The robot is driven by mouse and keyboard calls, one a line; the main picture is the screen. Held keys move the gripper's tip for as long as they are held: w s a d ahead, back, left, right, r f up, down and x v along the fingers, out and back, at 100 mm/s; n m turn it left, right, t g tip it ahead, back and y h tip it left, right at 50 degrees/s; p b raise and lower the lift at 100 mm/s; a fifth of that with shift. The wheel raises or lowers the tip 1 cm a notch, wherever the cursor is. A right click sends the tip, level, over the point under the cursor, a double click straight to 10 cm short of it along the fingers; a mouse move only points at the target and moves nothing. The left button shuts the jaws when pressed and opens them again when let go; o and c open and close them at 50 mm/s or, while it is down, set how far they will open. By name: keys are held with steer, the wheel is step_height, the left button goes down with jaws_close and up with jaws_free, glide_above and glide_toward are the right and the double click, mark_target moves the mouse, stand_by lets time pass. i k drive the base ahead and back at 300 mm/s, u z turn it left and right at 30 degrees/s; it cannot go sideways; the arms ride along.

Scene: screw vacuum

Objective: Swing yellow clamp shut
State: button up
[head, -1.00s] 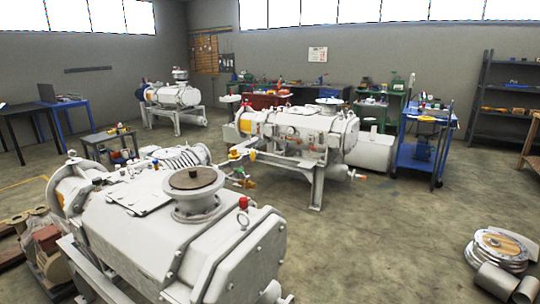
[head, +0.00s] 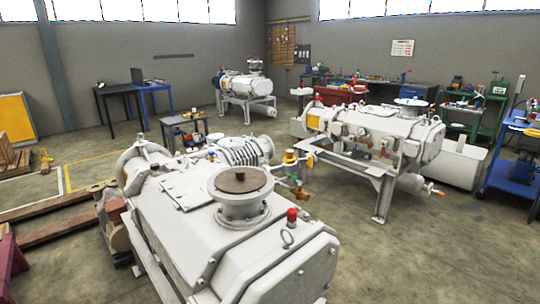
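I cannot pick out a yellow clamp for certain. Small yellow parts (head: 289,157) sit on the pipework between the near white vacuum pump (head: 225,235) and the second white pump (head: 375,138); they are too small to tell what they are. The near pump has a round flange with a brown disc (head: 240,180) on top and a red-capped fitting (head: 292,217) at its front right. My gripper is not in view.
A third pump (head: 245,88) stands at the back. A small table (head: 187,122) stands behind the near pump. A blue cart (head: 512,175) is at right. Wooden beams (head: 60,205) lie at left. Open floor (head: 440,260) lies at lower right.

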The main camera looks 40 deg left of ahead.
mark_target(308, 161)
steer(key=u, duration=0.6)
steer(key=i, duration=0.95)
steer(key=u, duration=0.7)
steer(key=i, duration=0.4)
steer(key=u, duration=0.2)
